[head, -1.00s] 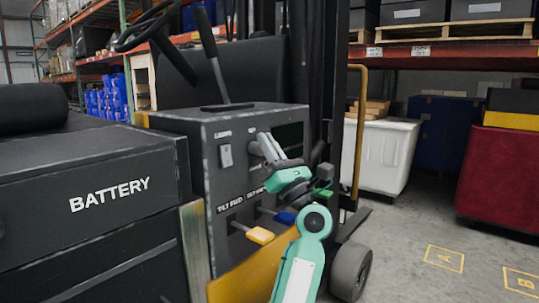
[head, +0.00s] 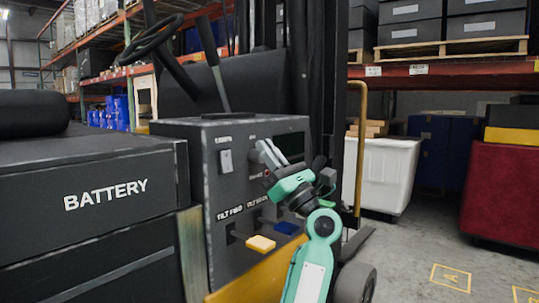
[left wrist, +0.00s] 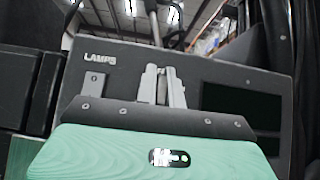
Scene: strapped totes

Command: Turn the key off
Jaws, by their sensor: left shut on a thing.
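My left gripper (head: 264,150) reaches the dark control panel (head: 222,190) of the forklift, right of the LAMPS switch (head: 226,161). In the left wrist view its two pale fingers (left wrist: 161,76) are close together against the panel face. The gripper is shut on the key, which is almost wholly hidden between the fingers. I cannot tell the key's angle. My right gripper is not in view.
A yellow lever (head: 261,243) and a blue lever (head: 287,228) stick out of the panel below my left gripper. The battery box (head: 105,195) stands at left. A white bin (head: 384,175) and red tote (head: 500,190) stand at right, with open floor before them.

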